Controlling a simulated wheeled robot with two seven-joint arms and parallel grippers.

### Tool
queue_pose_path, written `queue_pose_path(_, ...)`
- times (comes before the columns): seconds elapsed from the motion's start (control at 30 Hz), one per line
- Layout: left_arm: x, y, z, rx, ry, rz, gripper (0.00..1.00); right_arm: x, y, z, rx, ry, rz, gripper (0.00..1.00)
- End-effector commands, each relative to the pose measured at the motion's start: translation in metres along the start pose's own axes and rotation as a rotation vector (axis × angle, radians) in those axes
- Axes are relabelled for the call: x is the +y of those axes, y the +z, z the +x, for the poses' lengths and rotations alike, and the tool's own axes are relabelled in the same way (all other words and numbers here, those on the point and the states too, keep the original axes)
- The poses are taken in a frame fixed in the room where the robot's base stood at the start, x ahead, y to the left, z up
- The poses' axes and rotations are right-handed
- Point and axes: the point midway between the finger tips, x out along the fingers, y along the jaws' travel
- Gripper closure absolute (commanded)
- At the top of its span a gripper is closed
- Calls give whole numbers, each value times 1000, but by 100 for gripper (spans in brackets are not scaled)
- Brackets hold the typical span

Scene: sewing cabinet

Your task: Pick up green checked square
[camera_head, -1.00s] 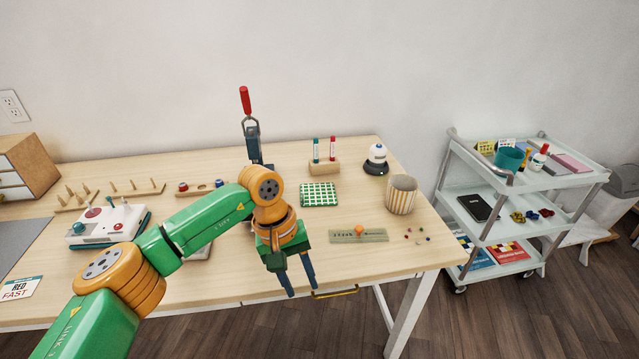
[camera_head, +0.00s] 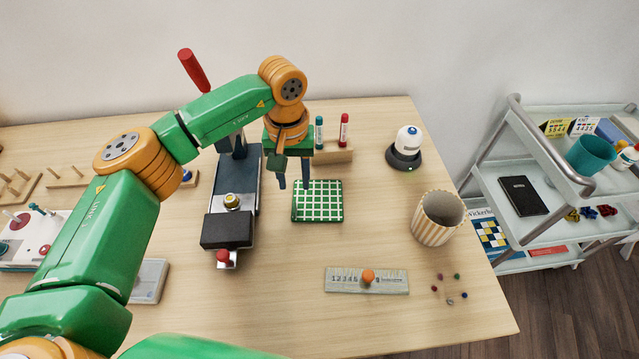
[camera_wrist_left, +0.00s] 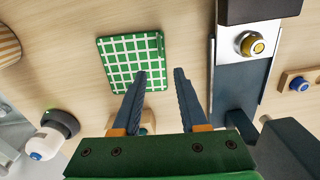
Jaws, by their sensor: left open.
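The green checked square (camera_head: 317,205) lies flat on the wooden table, green with a white grid. It also shows in the left wrist view (camera_wrist_left: 133,58), just beyond my fingertips. My left gripper (camera_head: 294,184) is open and empty, with its fingers pointing down over the square's back left part in the head view. In the left wrist view the gripper (camera_wrist_left: 161,78) has one fingertip over the square's edge and the other off to its side. I cannot tell the exact height of the tips. My right gripper is not in view.
A dark press with a red handle (camera_head: 193,70) stands close left of the square. A wooden block with two markers (camera_head: 333,156) is just behind it. A striped cup (camera_head: 438,218) and a white-domed device (camera_head: 405,150) are right. A ruler plate (camera_head: 367,281) lies in front.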

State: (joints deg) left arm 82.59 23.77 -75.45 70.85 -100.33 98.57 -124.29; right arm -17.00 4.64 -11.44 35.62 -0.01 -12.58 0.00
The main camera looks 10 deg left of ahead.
Motion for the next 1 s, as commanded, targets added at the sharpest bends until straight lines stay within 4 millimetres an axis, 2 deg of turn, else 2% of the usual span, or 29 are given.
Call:
queue_pose_path(0.17, -1, 9, 30, -6, -2, 1, 57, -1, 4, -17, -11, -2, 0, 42)
queue_pose_path(0.3, -1, 8, 52, -2, 0, 0, 57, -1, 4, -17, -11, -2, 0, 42)
queue_pose_path(0.5, -1, 7, 55, 0, 1, 0, 57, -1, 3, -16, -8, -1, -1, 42)
queue_pose_path(0.53, -1, 7, 55, 0, 1, 0, 60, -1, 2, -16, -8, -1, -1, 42)
queue_pose_path(0.67, -1, 7, 55, 0, 0, 0, 95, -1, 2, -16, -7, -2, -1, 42)
queue_pose_path(0.7, -1, 7, 55, 0, 0, 0, 100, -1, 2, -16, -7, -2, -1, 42)
queue_pose_path(1.0, -1, 7, 55, 0, 0, 0, 100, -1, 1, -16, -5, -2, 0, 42)
